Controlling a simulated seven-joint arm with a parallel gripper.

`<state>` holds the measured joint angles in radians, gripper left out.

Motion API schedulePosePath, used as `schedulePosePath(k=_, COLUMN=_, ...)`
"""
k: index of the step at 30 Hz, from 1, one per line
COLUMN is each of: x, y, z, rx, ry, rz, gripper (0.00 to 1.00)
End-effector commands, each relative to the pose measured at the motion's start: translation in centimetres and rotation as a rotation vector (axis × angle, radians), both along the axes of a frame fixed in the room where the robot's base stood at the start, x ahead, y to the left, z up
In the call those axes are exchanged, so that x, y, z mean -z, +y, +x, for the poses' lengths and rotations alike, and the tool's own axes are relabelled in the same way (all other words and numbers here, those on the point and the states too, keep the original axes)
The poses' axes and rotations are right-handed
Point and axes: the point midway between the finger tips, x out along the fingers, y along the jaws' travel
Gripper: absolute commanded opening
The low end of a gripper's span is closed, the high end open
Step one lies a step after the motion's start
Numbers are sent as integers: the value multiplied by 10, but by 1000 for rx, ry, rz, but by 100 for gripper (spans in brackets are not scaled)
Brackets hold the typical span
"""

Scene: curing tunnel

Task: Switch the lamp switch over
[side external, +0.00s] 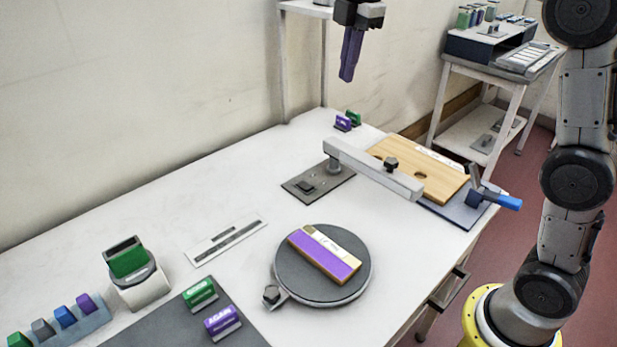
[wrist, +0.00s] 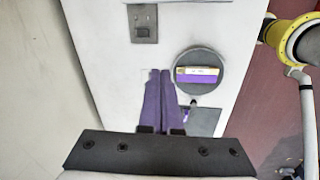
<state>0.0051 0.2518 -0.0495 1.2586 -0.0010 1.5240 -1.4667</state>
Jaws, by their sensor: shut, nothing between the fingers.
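The likely lamp switch is a small dark rocker (side external: 305,187) on a grey plate (side external: 292,184), at the foot of a post carrying a long pale bar (side external: 372,168). It also shows near the top of the wrist view as a dark patch (wrist: 140,32) on its plate (wrist: 151,13). Which way the rocker is tipped is too small to tell. My gripper (side external: 346,78) has purple fingers, shut and empty, pointing down high above the table. In the wrist view the fingertips (wrist: 160,72) appear below the switch plate, apart from it.
A round dark turntable (side external: 318,290) bears a purple-and-wood block (side external: 325,255). A wooden board (side external: 420,168) lies beside the bar, near a blue-handled clamp (side external: 495,197). Stamps (side external: 200,293) stand at the front left. The white table between plate and turntable is clear.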

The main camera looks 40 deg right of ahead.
Motion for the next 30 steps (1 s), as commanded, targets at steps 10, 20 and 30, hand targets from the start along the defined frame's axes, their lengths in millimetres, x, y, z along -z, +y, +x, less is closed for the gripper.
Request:
schedulePosePath(k=10, x=79, y=-2, z=89, rx=-115, ry=136, rz=-10, gripper=0)
schedulePosePath(k=20, x=164, y=-3, z=123, rx=-111, ry=252, rz=-2, gripper=0)
schedulePosePath(k=30, x=179, y=-3, z=123, rx=-110, ry=279, rz=0, gripper=0)
